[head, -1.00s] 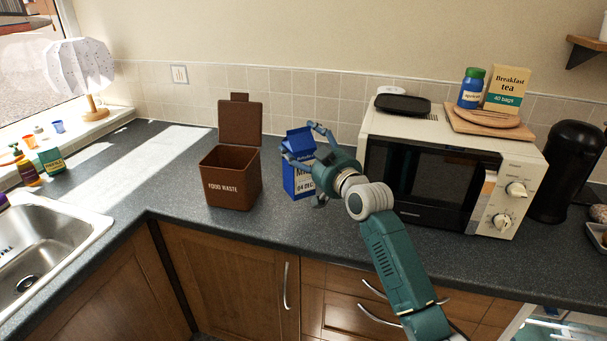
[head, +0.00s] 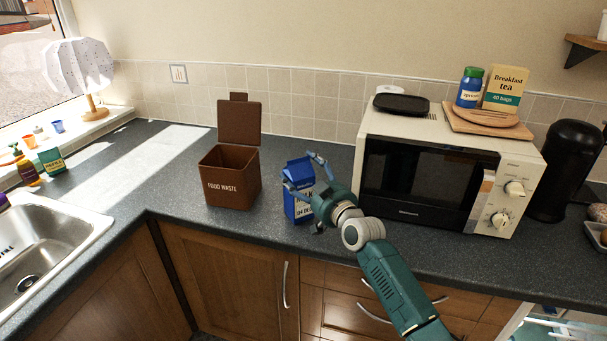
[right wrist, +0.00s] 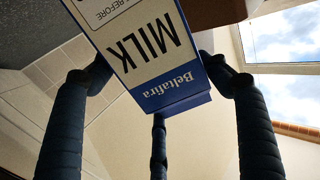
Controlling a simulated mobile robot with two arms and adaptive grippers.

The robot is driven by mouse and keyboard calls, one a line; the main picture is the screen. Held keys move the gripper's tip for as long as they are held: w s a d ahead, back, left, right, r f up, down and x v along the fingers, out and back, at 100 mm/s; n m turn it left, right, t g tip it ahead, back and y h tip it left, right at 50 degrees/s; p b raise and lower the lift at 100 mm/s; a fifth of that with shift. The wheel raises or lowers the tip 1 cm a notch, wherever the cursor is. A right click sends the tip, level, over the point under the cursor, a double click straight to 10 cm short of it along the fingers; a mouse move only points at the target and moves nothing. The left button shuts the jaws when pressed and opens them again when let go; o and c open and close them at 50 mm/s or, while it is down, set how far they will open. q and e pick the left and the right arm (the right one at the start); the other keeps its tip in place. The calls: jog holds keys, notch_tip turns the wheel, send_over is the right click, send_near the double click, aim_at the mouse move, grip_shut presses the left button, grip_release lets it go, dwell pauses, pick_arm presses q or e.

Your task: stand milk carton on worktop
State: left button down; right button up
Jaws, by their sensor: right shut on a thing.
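The milk carton (head: 297,205) is blue and white and stands upright over the worktop (head: 190,225), right of the brown bin. My right gripper (head: 308,188) is shut on it from the right, with fingers around its sides. In the right wrist view the carton (right wrist: 150,55) shows its "MILK" label, between the fingers of the gripper (right wrist: 158,75). The carton's base is at or very near the worktop; I cannot tell whether it touches. My left gripper is not in view.
A brown food waste bin (head: 231,185) with its lid up stands close left of the carton. A microwave (head: 420,175) is close on the right. The sink (head: 60,235) is at the far left. Worktop between bin and sink is clear.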

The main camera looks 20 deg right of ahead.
jog(key=o, duration=2)
jog(key=shift+c, duration=0.2)
jog(key=shift+s, duration=0.1)
jog(key=shift+s, duration=0.25)
jog(key=s+d+b, duration=0.1)
jog(key=s+d, duration=0.1)
jog(key=s, duration=0.9)
jog(key=shift+d, duration=0.15)
jog(key=shift+s, duration=0.1)
